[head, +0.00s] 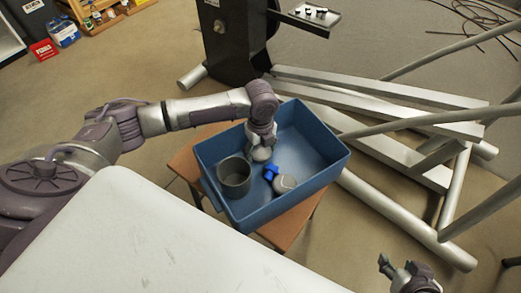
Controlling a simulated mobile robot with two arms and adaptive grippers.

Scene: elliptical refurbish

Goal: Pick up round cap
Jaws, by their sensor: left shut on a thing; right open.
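My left gripper (261,143) reaches down into the blue bin (305,192), near its far left wall. It is shut on a pale rounded piece, which looks like the round cap (261,155); the fingers partly hide it. A dark grey cup (235,187) stands open side up in the bin, to the left of and nearer than the gripper. A light grey round part (284,183) lies beside it, with a small bright blue piece (270,172) against it. My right gripper (392,268) is open and empty at the lower right, away from the bin.
The bin rests on a brown wooden table (187,165). A pale scratched surface (160,245) fills the lower left. Metal tube frames (400,140) lie right of the bin, and a black stand (235,45) is behind it. The bin's right part is empty.

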